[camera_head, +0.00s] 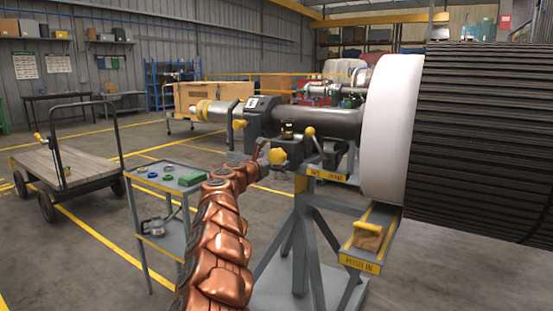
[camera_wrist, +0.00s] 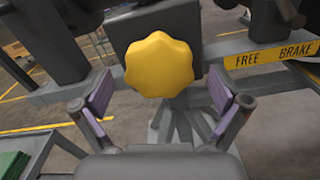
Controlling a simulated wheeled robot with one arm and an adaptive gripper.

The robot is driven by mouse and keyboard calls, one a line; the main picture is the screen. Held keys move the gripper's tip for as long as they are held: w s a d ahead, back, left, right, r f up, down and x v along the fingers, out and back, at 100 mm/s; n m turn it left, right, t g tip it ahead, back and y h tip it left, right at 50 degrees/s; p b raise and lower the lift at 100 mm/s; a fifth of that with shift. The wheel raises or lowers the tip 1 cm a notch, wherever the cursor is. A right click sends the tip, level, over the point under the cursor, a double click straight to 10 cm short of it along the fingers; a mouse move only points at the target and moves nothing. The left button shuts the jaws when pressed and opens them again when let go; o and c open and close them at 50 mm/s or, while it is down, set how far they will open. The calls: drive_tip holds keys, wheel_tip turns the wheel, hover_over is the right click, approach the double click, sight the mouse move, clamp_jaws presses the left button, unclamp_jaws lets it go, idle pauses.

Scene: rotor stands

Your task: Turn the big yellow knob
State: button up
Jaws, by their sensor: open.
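The big yellow knob (camera_wrist: 158,64) is lobed and sits on the front of a dark block in the wrist view, above the middle. It also shows in the head view (camera_head: 277,156), under the rotor shaft at the end of my arm. My gripper (camera_wrist: 162,95) is open, with one purple-padded finger to the left of the knob and one to the right. The fingers look apart from the knob, with gaps on both sides. In the head view my gripper (camera_head: 264,151) is small and partly hidden by my copper-coloured arm.
A yellow ball-ended lever (camera_head: 309,132) stands right of the knob, above a yellow FREE/BRAKE label (camera_wrist: 275,55). A smaller yellow knob (camera_head: 239,124) is to the left. A grey tool trolley (camera_head: 167,176) stands left of my arm; a large ribbed rotor (camera_head: 490,130) fills the right.

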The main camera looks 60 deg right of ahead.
drive_tip(key=shift+w+d+f, duration=0.1)
drive_tip(key=shift+d, duration=0.7)
drive_tip(key=shift+c, duration=0.5)
drive_tip(key=c, duration=1)
drive_tip(key=shift+d, duration=0.15)
drive_tip(key=shift+c, duration=0.3)
drive_tip(key=shift+n+p, duration=0.4)
